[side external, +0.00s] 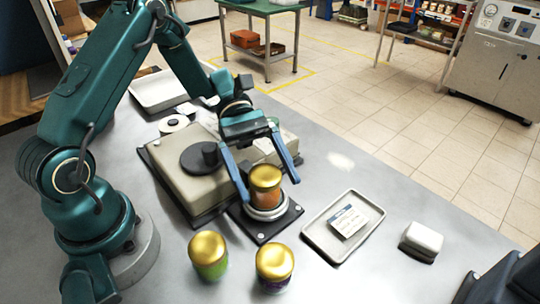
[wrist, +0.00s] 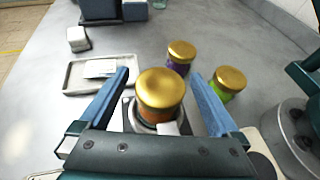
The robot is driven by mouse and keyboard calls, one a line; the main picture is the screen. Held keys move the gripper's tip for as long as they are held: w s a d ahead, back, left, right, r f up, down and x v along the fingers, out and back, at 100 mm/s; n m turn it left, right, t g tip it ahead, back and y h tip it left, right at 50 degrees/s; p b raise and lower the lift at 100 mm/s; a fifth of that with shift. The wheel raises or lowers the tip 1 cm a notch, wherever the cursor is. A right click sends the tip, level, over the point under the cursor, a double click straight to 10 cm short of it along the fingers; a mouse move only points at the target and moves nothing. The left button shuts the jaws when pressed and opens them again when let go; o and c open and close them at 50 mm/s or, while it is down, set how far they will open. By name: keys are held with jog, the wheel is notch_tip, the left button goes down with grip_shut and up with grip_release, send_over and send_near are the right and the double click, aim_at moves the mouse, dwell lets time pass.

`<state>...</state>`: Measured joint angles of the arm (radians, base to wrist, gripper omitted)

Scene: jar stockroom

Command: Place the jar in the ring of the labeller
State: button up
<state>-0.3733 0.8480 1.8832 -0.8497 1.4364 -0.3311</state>
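An orange jar with a gold lid (side external: 265,184) stands upright in the ring (side external: 268,212) on the dark plate of the labeller (side external: 188,180). The same jar shows in the wrist view (wrist: 160,92), with part of the ring just below it. My gripper (side external: 270,178) is open, its two blue fingers on either side of the jar. In the wrist view there are gaps between the fingers and the jar, so it is not gripped. The jar's foot is partly hidden by the ring.
A green jar (side external: 208,256) and a purple jar (side external: 274,266), both gold-lidded, stand in front of the labeller. A grey tray (side external: 312,234) with a labelled card lies to its right, and a small white block (side external: 422,238) sits farther right. Bare table lies between them.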

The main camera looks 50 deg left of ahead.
jog(key=shift+a+r, duration=0.1)
jog(key=shift+r, duration=0.1)
jog(key=v, duration=1.1)
jog(key=shift+w+a, duration=0.1)
jog(key=shift+a, duration=0.2)
jog(key=shift+d+r+y, duration=0.2)
jog(key=shift+r+y, duration=0.1)
jog(key=shift+r, duration=0.05)
jog(key=s+d+r+m+t+y, duration=0.1)
jog(key=s+d+m+t+y, duration=0.1)
jog(key=s+m+t+y, duration=0.2)
jog(key=s+d+r+m+t+y, duration=0.2)
jog(key=s+m+t+y, duration=0.3)
jog(key=s+m+y, duration=0.3)
jog(key=m, duration=0.3)
jog(key=shift+r, duration=0.15)
